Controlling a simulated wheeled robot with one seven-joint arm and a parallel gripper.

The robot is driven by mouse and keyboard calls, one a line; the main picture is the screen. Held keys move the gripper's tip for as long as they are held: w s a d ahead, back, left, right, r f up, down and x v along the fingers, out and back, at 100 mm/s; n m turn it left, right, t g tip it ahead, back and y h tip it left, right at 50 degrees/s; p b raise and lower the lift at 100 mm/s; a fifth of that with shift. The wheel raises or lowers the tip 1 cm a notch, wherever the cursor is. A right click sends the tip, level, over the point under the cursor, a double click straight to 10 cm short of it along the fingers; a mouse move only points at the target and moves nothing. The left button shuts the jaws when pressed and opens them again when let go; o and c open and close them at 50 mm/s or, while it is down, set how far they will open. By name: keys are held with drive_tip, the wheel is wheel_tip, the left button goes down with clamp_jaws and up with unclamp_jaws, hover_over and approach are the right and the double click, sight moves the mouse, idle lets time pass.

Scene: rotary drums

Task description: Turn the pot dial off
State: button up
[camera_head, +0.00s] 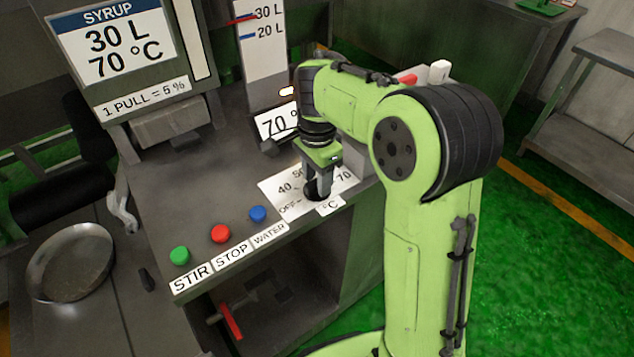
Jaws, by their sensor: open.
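The pot dial (313,189) is a dark knob on a white scale plate (291,205) marked OFF, 40, 50 and 70, with a °C label in front. My gripper (318,190) points down over the dial, with its fingers at or around it. The gripper is open; whether the fingers touch the knob I cannot tell. The gripper hides much of the dial and part of the scale, so the dial's pointer setting cannot be read.
Green (179,255), red (221,233) and blue (258,214) buttons sit left of the dial. A 70 °C display (275,122) stands behind it, and a syrup screen (112,38) at the upper left. A round pan (70,262) lies at the left. A red-handled valve (230,321) is below the counter.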

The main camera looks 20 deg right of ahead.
clamp_jaws()
idle(0.3)
